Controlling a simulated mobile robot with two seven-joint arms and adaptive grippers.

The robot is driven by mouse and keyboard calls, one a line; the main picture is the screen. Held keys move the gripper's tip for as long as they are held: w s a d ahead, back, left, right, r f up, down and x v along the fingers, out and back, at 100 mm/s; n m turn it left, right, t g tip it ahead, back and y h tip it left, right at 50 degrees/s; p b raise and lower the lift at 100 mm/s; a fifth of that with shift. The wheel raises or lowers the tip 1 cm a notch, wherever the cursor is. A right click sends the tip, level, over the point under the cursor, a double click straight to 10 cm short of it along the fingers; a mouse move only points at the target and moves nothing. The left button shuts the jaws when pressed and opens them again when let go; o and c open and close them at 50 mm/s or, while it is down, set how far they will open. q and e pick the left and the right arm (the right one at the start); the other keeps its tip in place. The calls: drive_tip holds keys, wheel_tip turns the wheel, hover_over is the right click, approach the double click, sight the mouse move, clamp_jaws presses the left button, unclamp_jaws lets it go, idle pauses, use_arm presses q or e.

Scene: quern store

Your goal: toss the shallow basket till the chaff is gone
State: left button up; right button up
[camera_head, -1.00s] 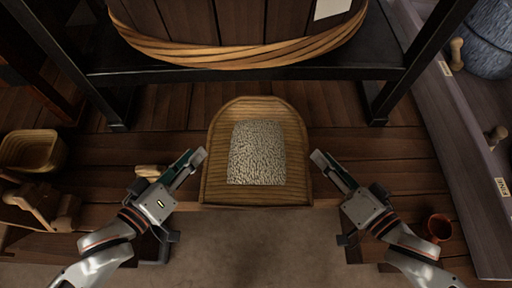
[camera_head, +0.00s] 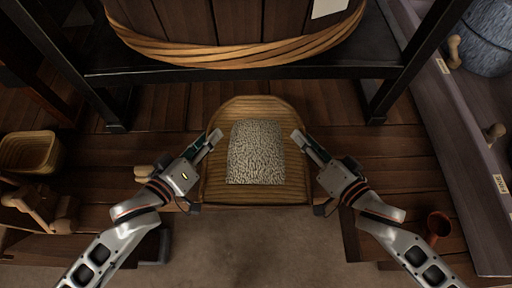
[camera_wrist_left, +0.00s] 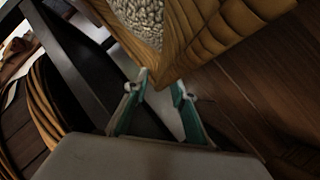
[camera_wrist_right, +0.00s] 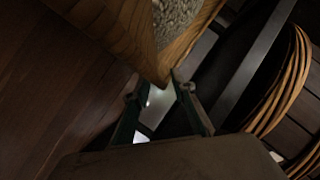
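The shallow wooden basket (camera_head: 254,194) lies at the middle of the head view, rounded at the far end and straight at the near edge. A pale, speckled layer of grain (camera_head: 256,153) covers its middle; I cannot tell chaff from grain. My left gripper (camera_head: 213,141) is at the basket's left rim, and my right gripper (camera_head: 302,141) is at its right rim. In the left wrist view the basket's edge (camera_wrist_left: 168,68) reaches between parted fingers. In the right wrist view the edge (camera_wrist_right: 150,70) likewise sits between parted fingers. Neither gripper looks closed on the rim.
A large hooped wooden tub (camera_head: 240,50) stands on a dark frame (camera_head: 255,74) behind the basket. A woven basket (camera_head: 30,152) and a wooden tool (camera_head: 45,208) are at the left. A reddish cup (camera_head: 437,226) is at the right, before a grey shelf (camera_head: 465,160).

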use_arm(q)
clamp_jaws()
use_arm(e)
clamp_jaws()
use_arm(q)
drive_tip(key=shift+r, duration=0.15)
use_arm(e)
drive_tip(key=shift+r, duration=0.15)
